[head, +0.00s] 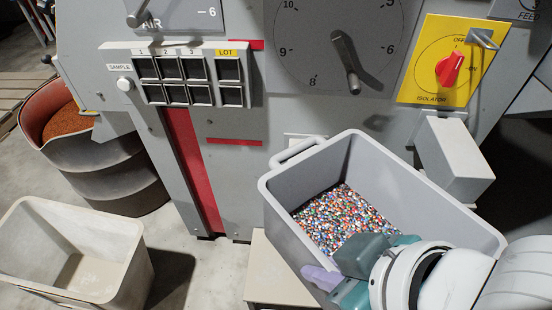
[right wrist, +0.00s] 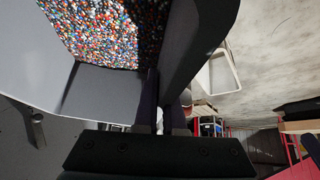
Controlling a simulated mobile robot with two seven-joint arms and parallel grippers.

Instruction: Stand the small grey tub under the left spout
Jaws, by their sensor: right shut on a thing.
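A grey tub (head: 385,172) with a side handle holds a layer of mixed coloured granules (head: 345,220). It is in front of the machine, at the centre right of the head view. My right gripper (head: 326,277) is shut on the tub's near wall. The right wrist view shows the gripper fingers (right wrist: 164,106) at the wall of the tub (right wrist: 95,88). I cannot tell whether the tub's base is supported. A grey chute (head: 108,122) on the machine's left side stands over a drum. A grey boxy part (head: 455,160) juts out at the right. My left gripper is out of view.
The drum (head: 108,178) at the left holds orange-brown granules (head: 66,122). An empty off-white bin (head: 120,248) stands on the floor at the lower left. A beige block (head: 272,275) is beside and below the tub. The machine (head: 215,100) fills the back.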

